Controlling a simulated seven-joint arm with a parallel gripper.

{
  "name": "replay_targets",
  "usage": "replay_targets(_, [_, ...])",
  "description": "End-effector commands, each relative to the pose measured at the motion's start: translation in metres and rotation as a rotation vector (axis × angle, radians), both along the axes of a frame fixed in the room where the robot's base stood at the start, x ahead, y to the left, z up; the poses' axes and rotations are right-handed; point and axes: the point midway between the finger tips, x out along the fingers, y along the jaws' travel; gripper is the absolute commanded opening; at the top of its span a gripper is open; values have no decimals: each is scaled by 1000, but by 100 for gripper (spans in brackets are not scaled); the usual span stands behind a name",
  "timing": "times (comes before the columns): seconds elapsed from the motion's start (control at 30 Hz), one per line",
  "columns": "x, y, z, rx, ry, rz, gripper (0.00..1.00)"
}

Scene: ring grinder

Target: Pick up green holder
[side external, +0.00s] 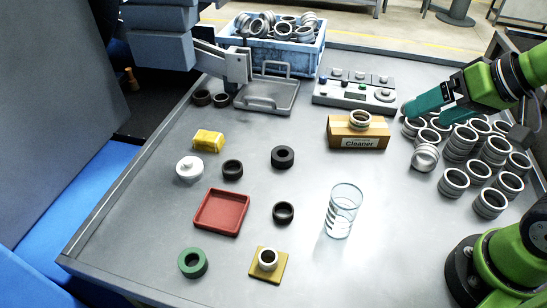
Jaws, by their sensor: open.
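The green holder (193,263) is a thick green ring with a dark centre. It lies flat on the grey table near its front left edge. Nothing covers it, and it stands apart from its neighbours. My gripper (426,114), with teal fingers, is at the upper right above the metal rings. It is open and seems to have nothing between its fingers. It is far from the green holder, on the opposite side of the table.
A red tray (222,212) lies behind the holder. A yellow pad with a ring (267,260) is to its right. A clear glass (342,212), black rings (283,213) and a cleaner box (356,134) stand mid-table. Metal rings (463,140) crowd the right side.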

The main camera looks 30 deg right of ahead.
Motion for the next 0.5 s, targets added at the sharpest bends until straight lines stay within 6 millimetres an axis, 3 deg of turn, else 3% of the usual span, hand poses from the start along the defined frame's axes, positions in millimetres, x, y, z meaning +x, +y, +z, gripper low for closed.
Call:
replay_targets(0.3, [0, 2, 0, 0, 1, 9, 87])
replay_targets(0.37, [0, 9, -6, -1, 24, 37, 87])
replay_targets(0.5, [11, 42, -20, -28, 113, 169, 87])
